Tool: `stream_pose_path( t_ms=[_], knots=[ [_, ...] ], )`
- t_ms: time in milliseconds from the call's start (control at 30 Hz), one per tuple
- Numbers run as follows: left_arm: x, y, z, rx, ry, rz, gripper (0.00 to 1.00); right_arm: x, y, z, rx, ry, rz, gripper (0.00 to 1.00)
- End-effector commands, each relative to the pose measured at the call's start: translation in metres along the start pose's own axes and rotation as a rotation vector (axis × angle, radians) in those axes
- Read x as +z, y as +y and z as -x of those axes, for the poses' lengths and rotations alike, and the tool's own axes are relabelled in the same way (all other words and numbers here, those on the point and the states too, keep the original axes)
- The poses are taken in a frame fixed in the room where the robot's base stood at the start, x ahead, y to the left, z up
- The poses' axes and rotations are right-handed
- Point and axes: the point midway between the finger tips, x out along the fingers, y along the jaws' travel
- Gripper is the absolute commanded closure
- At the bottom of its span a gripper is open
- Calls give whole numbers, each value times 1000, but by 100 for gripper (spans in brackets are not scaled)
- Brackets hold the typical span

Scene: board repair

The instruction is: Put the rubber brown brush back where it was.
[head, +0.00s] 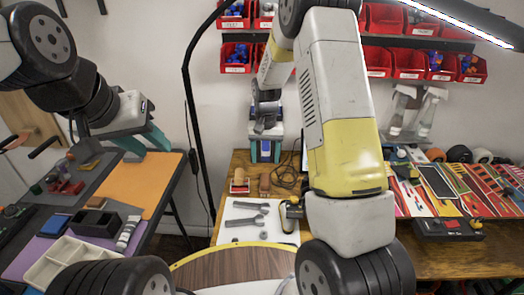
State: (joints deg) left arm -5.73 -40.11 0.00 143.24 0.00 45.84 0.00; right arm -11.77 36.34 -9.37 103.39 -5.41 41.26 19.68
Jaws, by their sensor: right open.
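Two small brown items stand on the wooden table below my right gripper (265,154): a lighter brown one (239,181) at the left and a darker brown one (265,184) at the right. Either may be the rubber brown brush; they are too small to tell. My right gripper points down, open, with its two teal-blue fingers apart, above and behind these items.
A white sheet (231,236) with grey wrenches lies on the wooden table, with a dark cable behind it. Red bins (408,62) and spray bottles (428,110) are at the back wall. Colourful boards (455,190) fill the right side. The orange mat (135,185) has free room.

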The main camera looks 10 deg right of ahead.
Motion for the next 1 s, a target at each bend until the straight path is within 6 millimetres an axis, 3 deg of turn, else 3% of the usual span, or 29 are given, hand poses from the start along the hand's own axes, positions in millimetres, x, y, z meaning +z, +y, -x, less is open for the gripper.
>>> stream_pose_path(
  t_ms=[133, 267, 400, 600, 800, 1000],
  knots=[
    [0, 0, 0, 0, 0, 0, 64, 7, 4, 34, -28, 29, 6, 41],
    [0, 0, 0, 0, 0, 0, 64, 27, 12, 88, -80, 84, 25, 41],
    [0, 0, 0, 0, 0, 0, 64, 60, 24, 146, -133, 157, 60, 41],
    [0, 0, 0, 0, 0, 0, 64, 120, 42, 209, -193, 267, 114, 41],
    [0, 0, 0, 0, 0, 0, 64, 186, 58, 247, -227, 387, 176, 41],
    [0, 0, 0, 0, 0, 0, 64, 237, 70, 259, -237, 483, 226, 41]
  ],
)
